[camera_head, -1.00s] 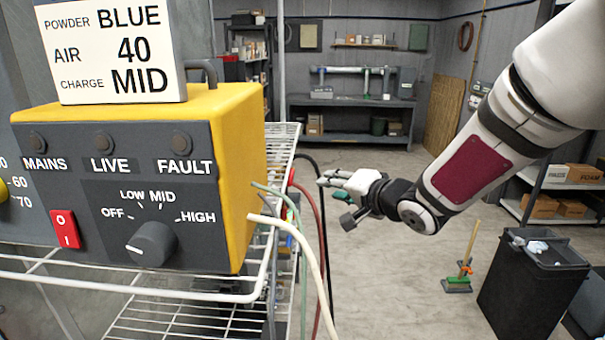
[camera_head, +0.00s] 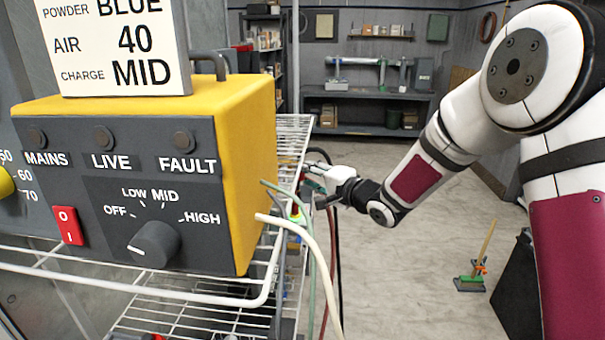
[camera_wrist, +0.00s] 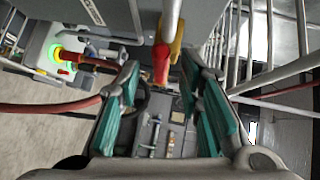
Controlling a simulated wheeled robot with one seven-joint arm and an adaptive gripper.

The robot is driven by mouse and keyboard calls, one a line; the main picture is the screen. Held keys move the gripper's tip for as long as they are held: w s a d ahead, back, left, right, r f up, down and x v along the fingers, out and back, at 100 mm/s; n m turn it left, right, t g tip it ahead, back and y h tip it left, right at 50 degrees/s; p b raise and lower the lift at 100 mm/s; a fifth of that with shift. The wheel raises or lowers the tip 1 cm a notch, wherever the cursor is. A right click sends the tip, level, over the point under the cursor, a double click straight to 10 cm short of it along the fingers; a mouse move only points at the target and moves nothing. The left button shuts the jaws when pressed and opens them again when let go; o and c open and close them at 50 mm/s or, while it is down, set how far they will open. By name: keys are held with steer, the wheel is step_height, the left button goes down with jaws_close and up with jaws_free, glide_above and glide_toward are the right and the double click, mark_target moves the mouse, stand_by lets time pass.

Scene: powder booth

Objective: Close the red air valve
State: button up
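A red handle (camera_wrist: 161,64) on a brass-yellow fitting (camera_wrist: 177,36) shows at the top centre of the wrist view; it looks like the red air valve. My gripper (camera_wrist: 160,78) is open, with one teal finger on each side of the handle in the picture. I cannot tell whether either finger touches it. In the head view my gripper (camera_head: 315,180) is beside the right side of the wire rack, behind the yellow control box. I cannot make out the valve there.
The yellow control box (camera_head: 255,150) stands on the wire rack (camera_head: 190,318). Hoses, including a white one (camera_head: 322,270), hang by the rack's right side. A red hose (camera_wrist: 50,106) and a green-lit fitting (camera_wrist: 55,50) lie left in the wrist view.

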steer(key=shift+x, duration=1.65)
jaws_close()
